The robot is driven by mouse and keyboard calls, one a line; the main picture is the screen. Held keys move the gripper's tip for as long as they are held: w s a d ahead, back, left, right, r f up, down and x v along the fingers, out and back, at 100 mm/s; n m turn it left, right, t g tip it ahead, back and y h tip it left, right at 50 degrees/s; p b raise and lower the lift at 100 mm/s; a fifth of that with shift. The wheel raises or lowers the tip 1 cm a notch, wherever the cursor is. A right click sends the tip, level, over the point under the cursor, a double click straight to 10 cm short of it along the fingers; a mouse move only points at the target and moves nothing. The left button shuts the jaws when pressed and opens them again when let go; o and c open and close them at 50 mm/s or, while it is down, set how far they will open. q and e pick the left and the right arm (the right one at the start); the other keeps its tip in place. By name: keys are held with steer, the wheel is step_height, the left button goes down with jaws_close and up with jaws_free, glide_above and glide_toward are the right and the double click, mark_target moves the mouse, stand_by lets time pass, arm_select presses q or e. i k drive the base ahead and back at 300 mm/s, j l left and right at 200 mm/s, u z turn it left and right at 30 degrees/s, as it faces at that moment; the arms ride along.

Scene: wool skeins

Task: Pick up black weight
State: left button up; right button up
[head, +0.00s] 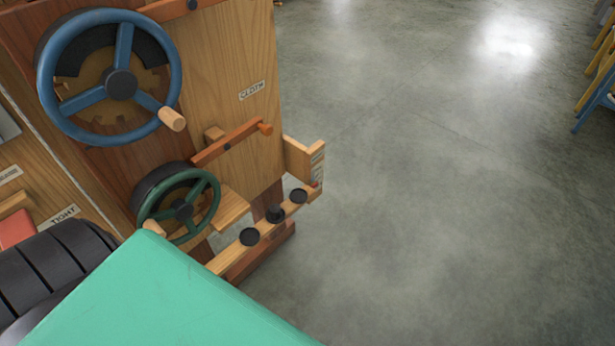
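Several small round black pieces sit on a narrow wooden ledge (222,262) low on the right side of a wooden machine. One flat black disc (249,237) is at the near end. A black piece (275,214) that looks taller sits in the middle. Another flat black disc (298,196) is at the far end. I cannot tell which of them is the task's black weight. Neither of my grippers is in view.
The wooden machine (225,80) carries a blue handwheel (125,50), a green handwheel (207,205) and an orange-brown lever (225,145). A teal surface (160,300) covers the lower left. Grey floor (440,200) is clear on the right. Chairs (595,95) stand far right.

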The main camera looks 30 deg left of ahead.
mark_target(275, 210)
steer(key=u, duration=0.85)
steer(key=i+l+u, duration=0.15)
steer(key=u, duration=0.35)
steer(key=l+u, duration=0.35)
steer(key=u, duration=0.15)
steer(key=i+l+u, duration=0.1)
steer(key=l+u, duration=0.25)
steer(key=u, duration=0.15)
